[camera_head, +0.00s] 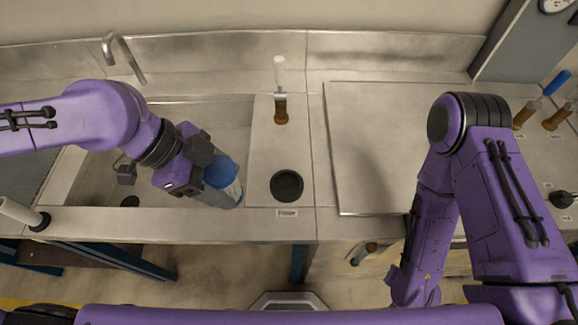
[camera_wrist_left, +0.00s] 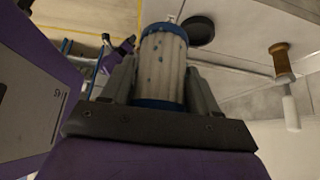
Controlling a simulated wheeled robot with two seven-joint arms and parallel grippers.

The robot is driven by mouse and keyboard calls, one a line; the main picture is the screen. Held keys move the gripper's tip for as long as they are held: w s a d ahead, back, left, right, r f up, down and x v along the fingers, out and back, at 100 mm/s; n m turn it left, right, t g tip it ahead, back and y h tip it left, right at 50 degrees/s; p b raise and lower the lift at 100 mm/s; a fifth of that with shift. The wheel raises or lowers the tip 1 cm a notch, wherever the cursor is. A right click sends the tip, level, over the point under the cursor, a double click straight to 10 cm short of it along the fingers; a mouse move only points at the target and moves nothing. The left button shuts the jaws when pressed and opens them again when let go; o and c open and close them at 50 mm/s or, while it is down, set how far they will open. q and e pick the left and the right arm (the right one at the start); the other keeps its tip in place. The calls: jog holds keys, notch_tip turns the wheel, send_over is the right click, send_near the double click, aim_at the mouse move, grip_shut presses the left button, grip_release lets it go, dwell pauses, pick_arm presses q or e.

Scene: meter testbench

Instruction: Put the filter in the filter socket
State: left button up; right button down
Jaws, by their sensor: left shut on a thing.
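The filter (camera_head: 221,180) is a cylinder with a blue end cap, held over the right part of the sink. In the left wrist view the filter (camera_wrist_left: 162,65) shows a pale ribbed body with blue bands, between the two fingers. My left gripper (camera_head: 208,165) is shut on it. The filter socket (camera_head: 286,186) is a dark round opening in the counter above a small label, to the right of the filter and apart from it. The socket also shows in the left wrist view (camera_wrist_left: 200,30). My right arm stands at the right; its gripper's fingertips cannot be made out.
The sink (camera_head: 105,185) lies under my left arm, with a faucet (camera_head: 122,55) behind it. A brass valve with a white handle (camera_head: 280,90) stands behind the socket. A flat metal panel (camera_head: 370,150) to the right is clear.

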pick_arm(q)
jog(key=shift+w+d+f+b, duration=0.25)
jog(key=shift+d+f+b, duration=0.25)
jog(key=shift+f+b, duration=0.55)
jog(key=w+d+f, duration=0.2)
jog(key=d, duration=0.1)
jog(key=w+d+f, duration=0.3)
jog(key=w+d+f+p, duration=0.1)
jog(key=w+d+f, duration=0.1)
jog(key=d, duration=0.1)
jog(key=shift+w+d+f, duration=0.15)
jog(key=shift+w+d, duration=0.05)
jog(key=shift+w, duration=0.05)
notch_tip(320, 180, down, 3)
jog(key=shift+w+d+r+p, duration=0.15)
jog(key=shift+r+p, duration=0.05)
jog(key=shift+p, duration=0.25)
jog(key=shift+w+f, duration=0.1)
jog(key=shift+f, duration=0.3)
